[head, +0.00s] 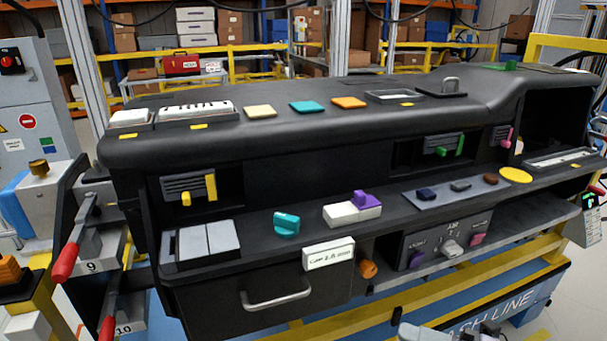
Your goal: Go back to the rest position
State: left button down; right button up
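The black dashboard module (300,140) fills the middle of the head view, held on a yellow and blue stand. A grey-white piece, which looks like part of my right gripper (460,331), shows at the bottom edge, right of centre. It is apart from the dashboard's controls in the picture. Most of it is cut off, and its fingers cannot be made out clearly. My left gripper is not in view. Nothing can be seen held.
Clamps with red handles (67,262) stick out at the dashboard's left end. A drawer with a metal handle (276,297) is at the front, shut. A turquoise knob (286,223) and a white block with a purple top (352,212) sit on the shelf. A grey cabinet (35,105) stands at left.

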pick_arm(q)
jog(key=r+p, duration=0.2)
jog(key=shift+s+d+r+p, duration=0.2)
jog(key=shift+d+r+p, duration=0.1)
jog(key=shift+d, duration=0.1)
pick_arm(e)
jog(key=s+d+f+m+t+h, duration=0.1)
jog(key=s+f+m+h, duration=0.2)
jog(key=f+m, duration=0.3)
jog(key=s+d+f+m+t+h, duration=0.1)
jog(key=f+m+h, duration=0.5)
jog(key=m, duration=0.7)
jog(key=s+d+f+m+h, duration=0.3)
jog(key=s+f+m+h, duration=0.2)
jog(key=m, duration=0.4)
notch_tip(320, 180, down, 2)
jog(key=shift+s+f+m+t, duration=0.15)
jog(key=shift+s+m+t, duration=0.25)
jog(key=shift+s, duration=0.05)
